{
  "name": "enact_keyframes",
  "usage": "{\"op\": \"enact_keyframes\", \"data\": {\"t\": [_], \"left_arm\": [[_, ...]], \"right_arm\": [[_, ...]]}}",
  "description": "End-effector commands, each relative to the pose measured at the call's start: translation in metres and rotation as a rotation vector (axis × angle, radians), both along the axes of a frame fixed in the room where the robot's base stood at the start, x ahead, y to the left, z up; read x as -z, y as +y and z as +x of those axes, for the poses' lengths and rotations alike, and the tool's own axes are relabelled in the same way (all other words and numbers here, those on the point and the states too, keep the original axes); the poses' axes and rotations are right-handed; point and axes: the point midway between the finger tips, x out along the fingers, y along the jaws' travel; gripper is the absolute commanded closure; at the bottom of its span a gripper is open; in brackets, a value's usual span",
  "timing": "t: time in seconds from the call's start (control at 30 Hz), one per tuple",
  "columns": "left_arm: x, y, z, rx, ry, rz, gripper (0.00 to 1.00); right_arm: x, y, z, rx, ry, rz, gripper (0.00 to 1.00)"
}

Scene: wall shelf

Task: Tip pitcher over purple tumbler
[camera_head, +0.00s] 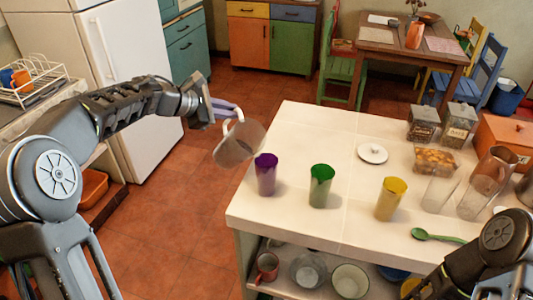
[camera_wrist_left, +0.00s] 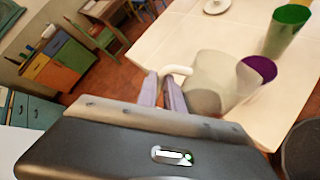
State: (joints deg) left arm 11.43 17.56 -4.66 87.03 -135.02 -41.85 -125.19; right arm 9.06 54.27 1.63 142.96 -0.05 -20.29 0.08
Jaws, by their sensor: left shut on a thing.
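The clear grey pitcher (camera_head: 240,143) hangs in the air just left of the table's edge, beside the purple tumbler and apart from it in the head view. It looks tilted; whether it holds anything is hard to tell. My left gripper (camera_head: 224,110) is shut on its pale handle; the fingers (camera_wrist_left: 162,92) also show on the handle in the left wrist view. The purple tumbler (camera_head: 266,178) stands upright near the table's left edge. In the left wrist view the pitcher (camera_wrist_left: 212,82) partly covers the purple tumbler (camera_wrist_left: 260,68). My right gripper is out of view.
A green tumbler (camera_head: 320,187) and a yellow tumbler (camera_head: 391,199) stand in a row to the right on the white table (camera_head: 320,130). A white lid (camera_head: 372,153), a green spoon (camera_head: 437,236), jars and clear glasses lie farther right. My right arm covers the lower right corner.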

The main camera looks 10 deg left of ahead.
Motion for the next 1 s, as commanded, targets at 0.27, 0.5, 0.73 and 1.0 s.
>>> {"op": "enact_keyframes", "data": {"t": [0.27, 0.5, 0.73, 1.0], "left_arm": [[0.000, 0.024, 0.019, -0.031, 0.141, -0.206, 1.00], [0.014, 0.042, 0.036, -0.056, 0.234, -0.395, 1.00], [0.028, 0.054, 0.047, -0.074, 0.284, -0.538, 1.00], [0.031, 0.059, 0.053, -0.079, 0.302, -0.603, 1.00]], "right_arm": [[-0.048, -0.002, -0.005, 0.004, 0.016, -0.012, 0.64], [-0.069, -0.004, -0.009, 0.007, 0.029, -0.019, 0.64], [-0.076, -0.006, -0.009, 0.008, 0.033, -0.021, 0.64], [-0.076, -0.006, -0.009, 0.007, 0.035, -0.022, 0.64]]}}
